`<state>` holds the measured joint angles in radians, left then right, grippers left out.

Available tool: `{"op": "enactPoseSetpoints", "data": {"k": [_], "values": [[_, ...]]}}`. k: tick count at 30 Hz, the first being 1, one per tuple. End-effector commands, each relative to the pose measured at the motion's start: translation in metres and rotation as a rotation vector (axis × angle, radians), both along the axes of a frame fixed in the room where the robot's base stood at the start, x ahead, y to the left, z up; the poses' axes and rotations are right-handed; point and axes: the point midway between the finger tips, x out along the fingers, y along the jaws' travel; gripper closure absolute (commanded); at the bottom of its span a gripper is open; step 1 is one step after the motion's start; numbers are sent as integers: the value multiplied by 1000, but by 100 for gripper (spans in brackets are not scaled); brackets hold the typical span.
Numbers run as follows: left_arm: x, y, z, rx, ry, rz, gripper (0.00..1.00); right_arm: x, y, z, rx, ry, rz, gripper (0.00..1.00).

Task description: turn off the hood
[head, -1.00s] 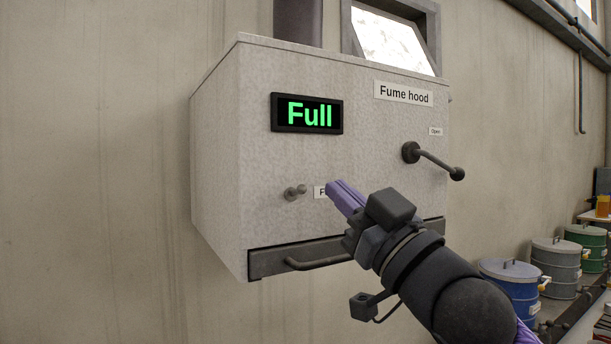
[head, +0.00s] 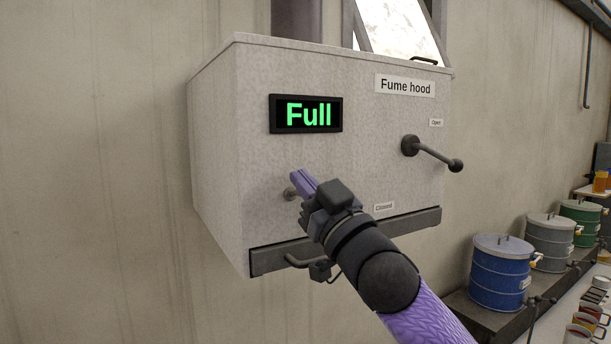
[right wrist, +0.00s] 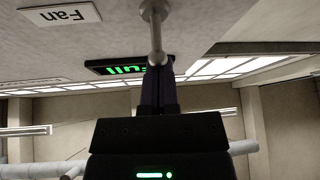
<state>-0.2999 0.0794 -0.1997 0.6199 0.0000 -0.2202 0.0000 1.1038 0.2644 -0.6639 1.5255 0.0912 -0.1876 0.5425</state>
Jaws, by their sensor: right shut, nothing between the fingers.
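The fume hood (head: 350,185) is a pale grey box on the wall with a "Fume hood" label. Its display (head: 307,113) reads "Full" in green. The small metal fan switch (head: 290,193) is low on the front, partly covered by my right gripper (head: 301,180). In the right wrist view the switch (right wrist: 156,30) sticks out toward my fingers (right wrist: 158,90), beside an upside-down "Fan" label (right wrist: 60,15). The purple fingers are shut and empty, with their tips at the switch's rounded end. I cannot tell whether they touch it. My left gripper is out of view.
A dark lever (head: 432,154) sticks out on the hood's right, between "Open" and "Closed" labels. A dark bar (head: 400,224) with a handle runs along the lower front edge. Blue (head: 500,272), grey and green drums stand at right. The wall at left is clear.

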Motion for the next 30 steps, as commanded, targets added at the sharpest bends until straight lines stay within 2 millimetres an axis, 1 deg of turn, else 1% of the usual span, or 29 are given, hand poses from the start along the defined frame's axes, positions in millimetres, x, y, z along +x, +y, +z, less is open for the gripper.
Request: {"op": "enactPoseSetpoints", "data": {"k": [3,14,30], "values": [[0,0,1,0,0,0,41,0,-1,-3,1,0,2,100],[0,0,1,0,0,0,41,-1,-1,-4,0,0,0,100],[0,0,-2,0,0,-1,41,-3,-2,-11,1,1,1,100]]}}
